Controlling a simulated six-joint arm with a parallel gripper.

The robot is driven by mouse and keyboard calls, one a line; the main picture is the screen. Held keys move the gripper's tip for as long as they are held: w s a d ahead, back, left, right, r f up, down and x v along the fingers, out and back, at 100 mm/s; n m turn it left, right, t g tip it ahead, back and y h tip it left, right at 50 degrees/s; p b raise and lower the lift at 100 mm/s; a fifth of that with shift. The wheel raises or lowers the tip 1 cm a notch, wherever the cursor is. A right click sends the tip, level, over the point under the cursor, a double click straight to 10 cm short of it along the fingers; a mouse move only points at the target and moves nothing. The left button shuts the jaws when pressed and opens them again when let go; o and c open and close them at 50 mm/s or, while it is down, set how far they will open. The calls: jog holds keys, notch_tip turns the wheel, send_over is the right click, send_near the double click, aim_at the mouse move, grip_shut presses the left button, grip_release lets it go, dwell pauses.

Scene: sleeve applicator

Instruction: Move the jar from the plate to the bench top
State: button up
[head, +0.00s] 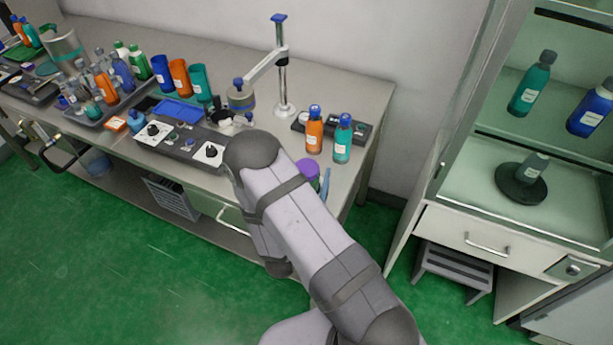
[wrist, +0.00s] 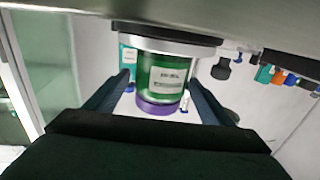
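The jar (wrist: 165,75) has a green body, a pale label and a purple lid. In the wrist view it appears upside down, its base against a round silver-and-black plate (wrist: 168,43). My gripper (wrist: 160,77) is open, with one dark finger on each side of the jar and small gaps visible. In the head view only the jar's purple lid (head: 308,168) shows clearly beside my arm. The plate and most of my gripper are hidden there. The bench top (head: 345,88) is grey.
An orange bottle (head: 314,134) and a teal bottle (head: 342,142) stand just behind the jar. A stand with a jointed arm (head: 283,75) rises farther back. A control panel (head: 178,140) lies to the left. The bench's right end is close. A glass-fronted cabinet (head: 490,240) stands to the right.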

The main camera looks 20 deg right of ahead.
jog(key=c, duration=1.3)
jog(key=shift+c, duration=0.2)
jog(key=shift+r, duration=0.25)
jog(key=shift+r, duration=4.8)
jog(key=shift+n+t+y, duration=0.3)
jog(key=shift+n+y, duration=0.1)
jog(key=shift+y, duration=0.1)
jog(key=s+a+f, duration=0.2)
jog(key=f, duration=0.1)
jog(key=s+a+f+p, duration=0.1)
jog(key=s+a+f, duration=0.1)
jog(key=s+f, duration=0.1)
jog(key=s+a+f+p, duration=0.1)
jog(key=s+a+f, duration=0.1)
jog(key=f, duration=0.1)
jog(key=shift+s+a+f, duration=0.15)
jog(key=shift+a+f, duration=0.1)
jog(key=shift+f, duration=0.1)
jog(key=shift+s+f, duration=0.6)
jog(key=shift+s, duration=0.15)
